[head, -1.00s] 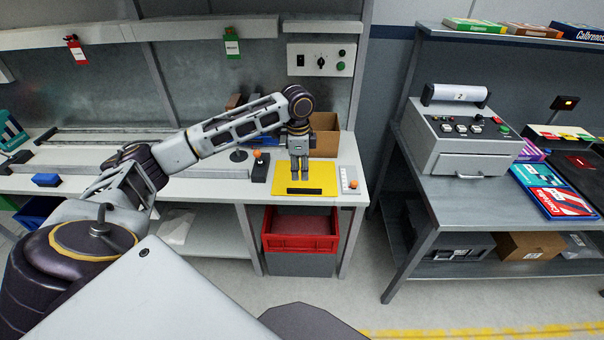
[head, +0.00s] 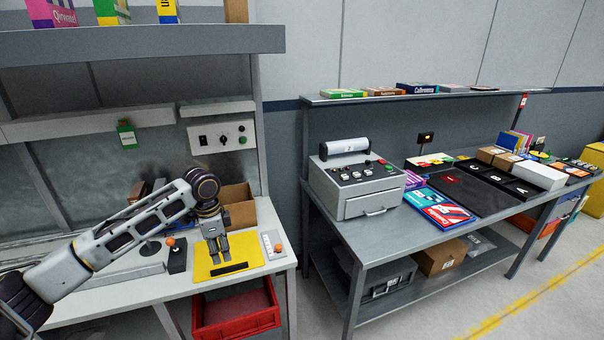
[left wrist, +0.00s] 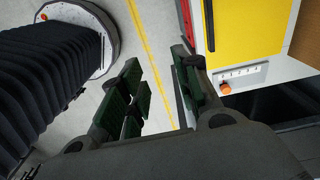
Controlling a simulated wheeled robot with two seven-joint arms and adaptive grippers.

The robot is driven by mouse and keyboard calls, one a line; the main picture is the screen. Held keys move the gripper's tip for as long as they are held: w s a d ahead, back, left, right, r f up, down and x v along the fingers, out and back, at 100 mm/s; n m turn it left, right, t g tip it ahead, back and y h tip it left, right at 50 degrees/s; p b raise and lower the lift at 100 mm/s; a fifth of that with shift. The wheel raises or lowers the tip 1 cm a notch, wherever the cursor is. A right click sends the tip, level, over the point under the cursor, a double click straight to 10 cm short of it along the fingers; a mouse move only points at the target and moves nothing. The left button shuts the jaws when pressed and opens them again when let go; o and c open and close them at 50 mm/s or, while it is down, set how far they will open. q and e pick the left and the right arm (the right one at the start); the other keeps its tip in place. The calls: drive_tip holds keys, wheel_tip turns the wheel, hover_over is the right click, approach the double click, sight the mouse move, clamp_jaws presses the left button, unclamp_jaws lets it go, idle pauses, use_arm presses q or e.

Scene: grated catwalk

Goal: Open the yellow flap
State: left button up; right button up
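The yellow flap (head: 250,250) lies flat at the right end of the left workbench, with a black strip (head: 229,268) along its front edge. My left gripper (head: 218,257) points down over the flap and hides part of its middle; I cannot tell from the head view how high it is. In the left wrist view, the green-padded fingers (left wrist: 162,90) stand apart with nothing between them. The yellow flap (left wrist: 250,28) and its black strip (left wrist: 209,25) show there at the upper right, beyond the fingers. My right gripper is not in view.
A switch strip with an orange knob (head: 273,243) sits right of the flap, and a small joystick (head: 175,255) sits left. A cardboard box (head: 238,205) stands behind. A red bin (head: 235,312) is below. A second table with a grey machine (head: 357,180) stands right.

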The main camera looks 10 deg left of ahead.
use_arm(q)
drive_tip(key=s+d+f+n+t+h, duration=0.1)
drive_tip(key=s+d+f+n, duration=0.1)
drive_tip(key=s+d+f, duration=0.65)
drive_tip(key=s+d+f+n+t+h, duration=0.15)
drive_tip(key=s+d+f, duration=0.35)
drive_tip(key=d, duration=0.6)
drive_tip(key=shift+s+a+f+n+y, duration=0.7)
drive_tip(key=shift+s+a+n+y, duration=0.75)
drive_tip(key=shift+s+a+n, duration=2.5)
drive_tip(key=s+d+f+m, duration=0.1)
drive_tip(key=s+f, duration=0.1)
drive_tip(key=f, duration=1.4)
drive_tip(key=s+f+m, duration=0.1)
drive_tip(key=s+f, duration=0.1)
drive_tip(key=f, duration=1.5)
drive_tip(key=s+a+f+g, duration=0.1)
drive_tip(key=s+a+f, duration=0.1)
drive_tip(key=s+f, duration=0.8)
drive_tip(key=s+a+f, duration=0.2)
drive_tip(key=s+f, duration=0.8)
drive_tip(key=s, duration=0.2)
drive_tip(key=shift+g, duration=0.35)
